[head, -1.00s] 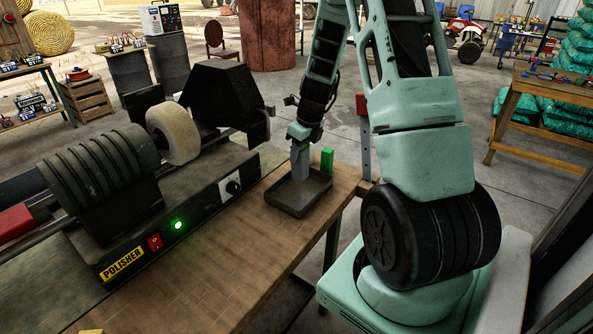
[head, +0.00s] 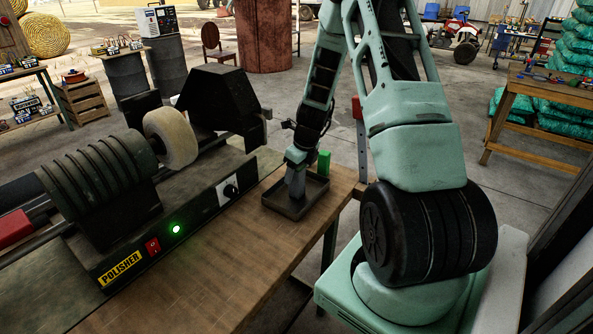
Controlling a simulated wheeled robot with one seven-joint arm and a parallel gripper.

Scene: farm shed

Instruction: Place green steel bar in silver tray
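The green steel bar (head: 324,164) stands upright at the far right end of the tray; I cannot tell whether its foot is inside the rim or on the table behind it. The silver tray (head: 290,212) looks dark grey, shallow and rectangular, and lies on the wooden table top. My gripper (head: 296,192) points down into the tray, to the left of the green bar and apart from it in the picture. A grey vertical shape shows at its tip; whether this is closed fingers or a held grey piece is unclear. The gap between the fingers cannot be made out.
A polisher (head: 125,255) with a pale wheel (head: 171,138) and a lit green lamp stands left of the tray. The wooden table (head: 215,275) is bare in front of the tray. A workbench (head: 520,100) stands away at the right.

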